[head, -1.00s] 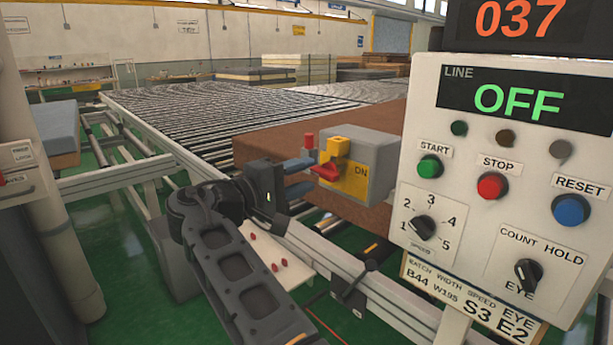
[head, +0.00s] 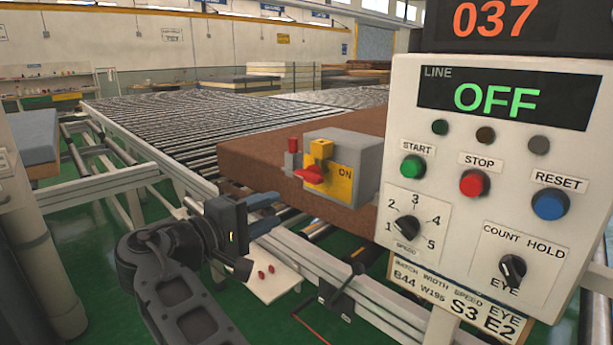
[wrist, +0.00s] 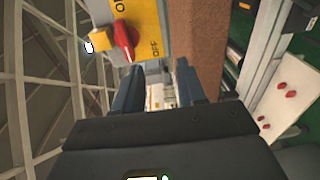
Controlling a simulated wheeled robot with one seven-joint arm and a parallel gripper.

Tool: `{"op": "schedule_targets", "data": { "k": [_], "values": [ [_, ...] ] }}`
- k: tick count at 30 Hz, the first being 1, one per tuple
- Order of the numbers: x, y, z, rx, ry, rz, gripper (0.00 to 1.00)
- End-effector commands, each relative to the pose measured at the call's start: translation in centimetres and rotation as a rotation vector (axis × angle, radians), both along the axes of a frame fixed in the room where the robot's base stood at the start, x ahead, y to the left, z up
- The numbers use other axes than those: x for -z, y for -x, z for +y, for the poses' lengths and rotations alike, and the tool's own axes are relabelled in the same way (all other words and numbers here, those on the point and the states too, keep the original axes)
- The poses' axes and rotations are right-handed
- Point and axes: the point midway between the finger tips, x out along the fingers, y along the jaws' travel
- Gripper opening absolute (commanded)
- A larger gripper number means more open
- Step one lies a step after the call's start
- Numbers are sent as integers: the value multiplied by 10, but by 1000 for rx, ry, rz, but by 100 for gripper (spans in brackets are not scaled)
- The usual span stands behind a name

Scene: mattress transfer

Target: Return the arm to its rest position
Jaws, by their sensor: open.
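My gripper (head: 267,212) is open and empty at the end of my bent arm, below and left of the grey switch box (head: 366,152) in the head view. It looks apart from the box. The box has a yellow plate with a red rotary handle (head: 310,174); ON shows on the plate. In the wrist view my two dark fingers (wrist: 160,90) stand apart with nothing between them. The red handle (wrist: 125,38) is beyond them at upper left, near ON and OFF lettering.
The control panel (head: 486,150) fills the right; its display reads OFF. A brown mattress (head: 250,160) lies on the roller conveyor (head: 190,120). A white plate with red knobs (head: 266,284) and a frame rail lie below my gripper. A post stands at left.

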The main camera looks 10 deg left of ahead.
Motion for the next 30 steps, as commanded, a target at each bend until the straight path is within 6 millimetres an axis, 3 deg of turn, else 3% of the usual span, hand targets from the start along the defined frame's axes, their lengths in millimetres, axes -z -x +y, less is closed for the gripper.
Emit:
{"op": "schedule_targets", "data": {
  "k": [1,6,11,15,22,27,30],
  "values": [
    [30,2,-10,-24,-13,36,40],
    [126,15,-41,-130,-106,147,40],
    [206,43,-72,-214,-224,235,40],
    [264,78,-100,-270,-343,294,40],
    [331,148,-147,-327,-562,348,40],
    [357,206,-180,-345,-731,351,40],
    [363,241,-198,-348,-832,337,40]
  ]
}}
